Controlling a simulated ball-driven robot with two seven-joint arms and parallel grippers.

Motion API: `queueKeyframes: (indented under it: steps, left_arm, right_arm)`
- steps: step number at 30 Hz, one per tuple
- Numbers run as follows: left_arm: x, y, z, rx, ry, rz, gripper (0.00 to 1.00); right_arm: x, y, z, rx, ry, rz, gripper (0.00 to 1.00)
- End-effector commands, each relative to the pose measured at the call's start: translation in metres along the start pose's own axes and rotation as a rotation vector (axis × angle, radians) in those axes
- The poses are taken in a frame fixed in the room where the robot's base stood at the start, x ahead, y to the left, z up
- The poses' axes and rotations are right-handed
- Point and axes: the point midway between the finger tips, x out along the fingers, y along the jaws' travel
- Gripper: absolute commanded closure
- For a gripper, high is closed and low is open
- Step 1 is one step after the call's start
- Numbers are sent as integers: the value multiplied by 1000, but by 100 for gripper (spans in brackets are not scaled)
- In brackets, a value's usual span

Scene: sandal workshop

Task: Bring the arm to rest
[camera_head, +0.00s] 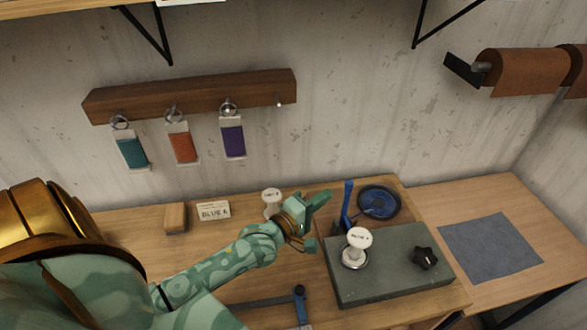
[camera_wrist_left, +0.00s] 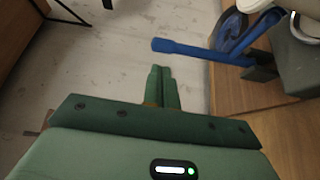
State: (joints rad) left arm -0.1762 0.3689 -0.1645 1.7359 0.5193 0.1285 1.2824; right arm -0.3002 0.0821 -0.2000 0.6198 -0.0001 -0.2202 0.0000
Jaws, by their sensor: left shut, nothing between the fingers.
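My left arm comes in from the left in the head view, green-patterned with gold-brown rings. Its left gripper (camera_head: 322,198) is held above the workbench (camera_head: 228,266), by the left side of a grey-green block. In the left wrist view the two green fingers (camera_wrist_left: 161,86) lie together with nothing between them. The fingers point toward open floor, with a blue handle (camera_wrist_left: 185,47) just beyond them to the right. My right gripper is not in view.
The grey-green block (camera_head: 380,290) carries a white-topped stamp (camera_head: 358,239) and a black knob (camera_head: 426,258). Behind it are an upright blue handle (camera_head: 346,202) and a blue dish (camera_head: 379,202). Another white-topped piece (camera_head: 271,198), a "BLUE" card (camera_head: 214,210) and a wooden block (camera_head: 175,217) stand near the wall.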

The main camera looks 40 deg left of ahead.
Motion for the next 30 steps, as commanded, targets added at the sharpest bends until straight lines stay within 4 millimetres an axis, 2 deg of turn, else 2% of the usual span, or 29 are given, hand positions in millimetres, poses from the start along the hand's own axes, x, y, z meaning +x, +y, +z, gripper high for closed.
queueKeyframes:
  steps: [1, 6, 12, 18, 26, 30]
  left_arm:
    - [-15, -1, 0, 0, -1, -4, 100]
    - [-63, -2, 0, 1, -1, -5, 100]
    - [-104, -1, 0, 1, 0, -3, 100]
    - [-122, 0, 0, 1, 0, 1, 100]
    - [-123, 2, -1, 1, 1, 2, 100]
    - [-122, 22, -1, 2, 1, 5, 100]
  right_arm:
    - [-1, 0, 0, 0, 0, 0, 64]
    - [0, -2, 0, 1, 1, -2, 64]
    - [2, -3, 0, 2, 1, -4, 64]
    - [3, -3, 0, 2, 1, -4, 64]
    - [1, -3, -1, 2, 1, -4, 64]
    - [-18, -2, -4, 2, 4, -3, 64]
